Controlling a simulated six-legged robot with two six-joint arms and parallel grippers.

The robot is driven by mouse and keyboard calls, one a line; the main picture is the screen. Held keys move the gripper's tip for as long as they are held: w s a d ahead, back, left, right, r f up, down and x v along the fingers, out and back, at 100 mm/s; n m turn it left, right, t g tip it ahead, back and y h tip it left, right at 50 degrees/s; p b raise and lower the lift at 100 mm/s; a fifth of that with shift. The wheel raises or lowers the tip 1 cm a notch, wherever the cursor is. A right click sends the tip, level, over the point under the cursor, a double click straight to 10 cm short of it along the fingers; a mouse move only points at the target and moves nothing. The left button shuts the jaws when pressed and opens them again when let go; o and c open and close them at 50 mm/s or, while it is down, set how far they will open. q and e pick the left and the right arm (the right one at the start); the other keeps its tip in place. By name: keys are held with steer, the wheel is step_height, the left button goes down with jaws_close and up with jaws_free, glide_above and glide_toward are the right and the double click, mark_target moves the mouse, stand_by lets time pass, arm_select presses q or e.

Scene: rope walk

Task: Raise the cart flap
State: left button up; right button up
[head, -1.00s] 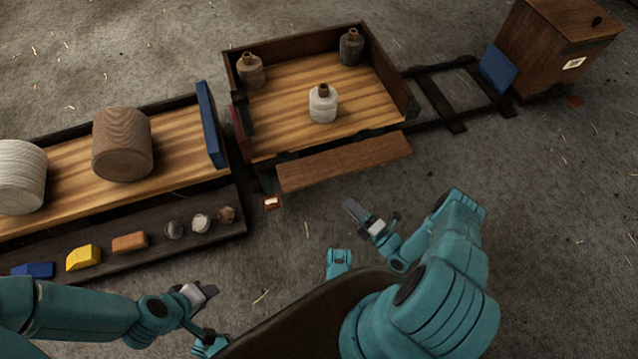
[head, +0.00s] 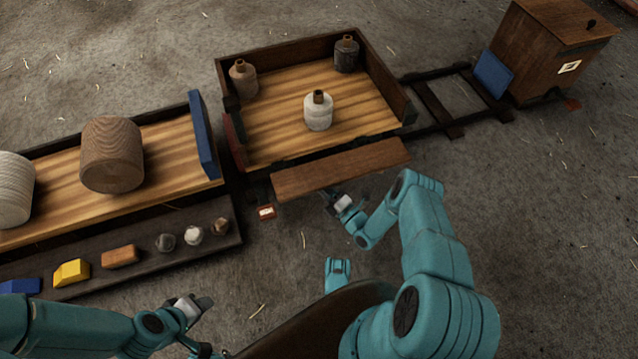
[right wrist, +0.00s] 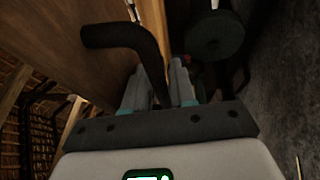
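The cart flap (head: 340,171) is a brown plank along the near side of the middle cart (head: 262,105). It hangs lowered, below the cart's striped floor, leaving that side open. My right gripper (head: 332,201) is at the flap's lower edge, near its middle. In the right wrist view, wood (right wrist: 85,65) fills the upper left, close to the gripper, with a dark bent shape in front. My left gripper (head: 205,320) is low at the front, away from the flap, its fingers indistinct.
Three bottles, including a white one (head: 318,112), stand in the cart. Left is another cart with a wooden spool (head: 112,155) and a shelf (head: 215,240) of small blocks. A wooden box (head: 550,50) with a blue panel stands far right. Floor right of the flap is clear.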

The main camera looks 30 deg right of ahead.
steer(key=shift+w+a+r, duration=0.1)
steer(key=shift+w, duration=0.45)
steer(key=shift+c, duration=0.3)
jaws_close()
